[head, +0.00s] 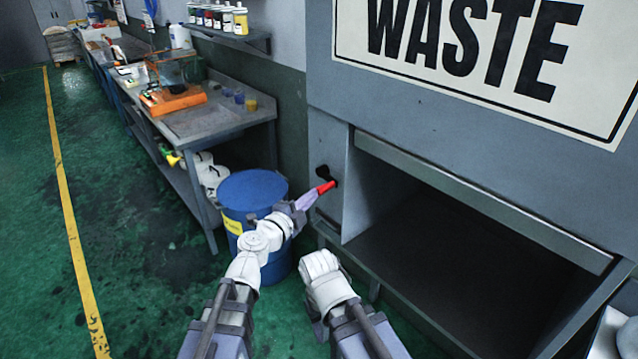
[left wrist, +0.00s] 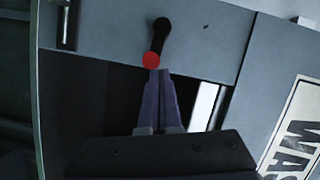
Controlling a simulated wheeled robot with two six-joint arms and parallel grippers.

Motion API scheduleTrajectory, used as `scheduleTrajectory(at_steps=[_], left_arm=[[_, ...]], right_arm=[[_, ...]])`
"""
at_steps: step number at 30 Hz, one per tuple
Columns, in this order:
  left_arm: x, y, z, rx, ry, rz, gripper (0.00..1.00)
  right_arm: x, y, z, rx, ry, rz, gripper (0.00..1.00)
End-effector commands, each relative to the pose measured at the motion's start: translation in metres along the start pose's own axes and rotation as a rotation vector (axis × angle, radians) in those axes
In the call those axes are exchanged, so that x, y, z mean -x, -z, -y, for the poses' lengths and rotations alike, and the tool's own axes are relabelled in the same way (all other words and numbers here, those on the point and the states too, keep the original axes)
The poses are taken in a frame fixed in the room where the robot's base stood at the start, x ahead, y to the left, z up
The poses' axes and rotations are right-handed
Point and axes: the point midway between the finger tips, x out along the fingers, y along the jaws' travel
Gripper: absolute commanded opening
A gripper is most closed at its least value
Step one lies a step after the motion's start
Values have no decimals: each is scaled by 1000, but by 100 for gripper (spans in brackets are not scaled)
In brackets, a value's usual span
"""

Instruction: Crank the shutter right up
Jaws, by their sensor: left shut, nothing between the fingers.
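The crank is a black arm (head: 323,172) with a red knob (head: 326,187) on the grey cabinet's side panel, left of the opening. My left gripper (head: 311,197) is shut and empty, its fingertips at the red knob. In the left wrist view, the knob (left wrist: 151,60) shows just beyond the closed fingertips (left wrist: 158,72); I cannot tell whether they touch. The shutter's pale lower edge (head: 480,200) runs across the top of the opening under the WASTE sign, with a dark open space below. My right arm is low in front of the cabinet; its fingers do not show.
A blue drum (head: 252,188) stands beside and below my left forearm, close to the cabinet. A steel workbench (head: 205,122) with an orange machine (head: 172,98) runs along the wall to the left. The green floor left of the bench is clear.

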Motion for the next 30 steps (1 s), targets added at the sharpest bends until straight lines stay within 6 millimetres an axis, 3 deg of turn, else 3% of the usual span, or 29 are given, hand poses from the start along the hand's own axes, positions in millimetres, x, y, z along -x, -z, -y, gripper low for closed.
scheduleTrajectory(at_steps=[8,15,21,30], left_arm=[[21,4,33,272,-71,-53,0],[55,8,62,686,-218,-84,0],[69,8,67,868,-291,-76,0],[64,9,62,898,-304,-74,0]], right_arm=[[43,-2,-4,1,0,0,52],[92,-5,-9,1,0,0,52],[105,-6,-10,1,0,0,52],[102,-6,-10,1,0,0,52]])
